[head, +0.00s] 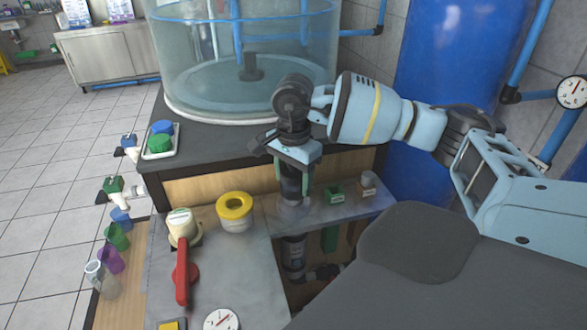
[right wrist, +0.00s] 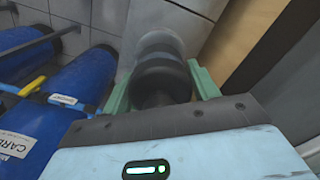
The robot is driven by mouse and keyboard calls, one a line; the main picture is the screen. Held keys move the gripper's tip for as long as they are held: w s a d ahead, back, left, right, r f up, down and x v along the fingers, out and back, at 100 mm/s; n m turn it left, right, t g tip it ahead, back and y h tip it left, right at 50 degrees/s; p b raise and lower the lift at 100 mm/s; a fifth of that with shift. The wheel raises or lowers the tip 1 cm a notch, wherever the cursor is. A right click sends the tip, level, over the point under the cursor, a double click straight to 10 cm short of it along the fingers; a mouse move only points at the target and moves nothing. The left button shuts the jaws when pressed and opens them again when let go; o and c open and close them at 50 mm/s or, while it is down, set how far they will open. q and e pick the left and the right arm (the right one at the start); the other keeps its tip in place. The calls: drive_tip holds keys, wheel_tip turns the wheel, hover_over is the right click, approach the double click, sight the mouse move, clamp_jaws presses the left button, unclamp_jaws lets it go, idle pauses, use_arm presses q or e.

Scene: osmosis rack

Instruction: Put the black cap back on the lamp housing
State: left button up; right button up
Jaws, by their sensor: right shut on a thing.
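My right gripper (head: 291,176) points down over the grey shelf beside the dark cabinet. Its green fingers (right wrist: 205,82) are shut on the black cap (head: 291,187), which also shows between them in the right wrist view (right wrist: 160,84). A pale grey, rounded top, apparently the lamp housing (head: 295,210), is right below the cap at the shelf. It shows just beyond the cap in the right wrist view (right wrist: 160,45). Whether cap and housing touch, I cannot tell. A dark cylindrical body (head: 293,256) continues below the shelf. My left gripper is not in view.
A green block (head: 333,194) and a small grey-capped bottle (head: 368,182) stand right of the cap. A yellow-topped round container (head: 235,211) and a red-handled valve (head: 182,275) are to the left. A large clear tank (head: 190,60) and blue cylinders (right wrist: 55,120) stand behind.

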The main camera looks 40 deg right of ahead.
drive_tip(key=shift+f, duration=0.1)
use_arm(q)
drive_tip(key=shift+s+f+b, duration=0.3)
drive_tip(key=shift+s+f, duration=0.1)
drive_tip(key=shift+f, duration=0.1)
use_arm(e)
drive_tip(key=shift+f, duration=0.85)
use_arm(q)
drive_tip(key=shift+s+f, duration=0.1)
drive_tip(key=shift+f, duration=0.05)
use_arm(e)
drive_tip(key=shift+f, duration=0.3)
drive_tip(key=o, duration=1.4)
drive_tip(key=shift+r+p, duration=1.6)
drive_tip(key=shift+r, duration=2.95)
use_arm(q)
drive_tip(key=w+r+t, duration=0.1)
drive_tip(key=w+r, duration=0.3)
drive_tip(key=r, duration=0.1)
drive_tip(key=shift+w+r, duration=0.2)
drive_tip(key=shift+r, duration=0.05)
use_arm(e)
drive_tip(key=shift+c, duration=0.2)
